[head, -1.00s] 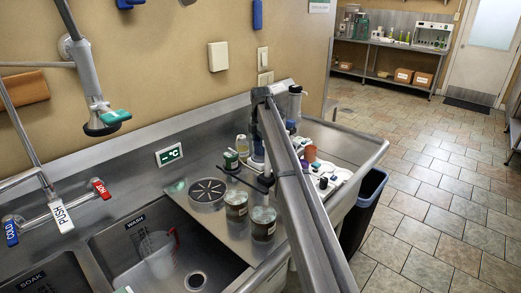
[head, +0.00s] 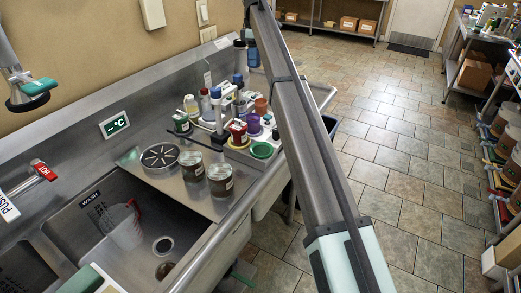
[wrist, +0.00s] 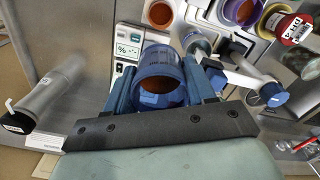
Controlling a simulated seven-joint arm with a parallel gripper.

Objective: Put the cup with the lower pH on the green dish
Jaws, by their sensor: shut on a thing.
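In the wrist view, my gripper (wrist: 160,88) is shut on a blue cup (wrist: 163,60) with brown liquid inside, one finger on each side of it. In the head view my gripper is largely hidden behind my arm. A green dish (head: 262,150) lies on the steel counter beside a red jar, with nothing seen on it. A meter with a lit panel (wrist: 127,45) is beside the held cup in the wrist view; I cannot read a pH value. A round vessel with brown contents (wrist: 160,13) shows above the held cup; I cannot tell whether it is another cup.
Two brown jars (head: 192,165) (head: 220,179) stand nearer the sink (head: 100,225). A grey cylinder (wrist: 45,95) is left of my gripper.

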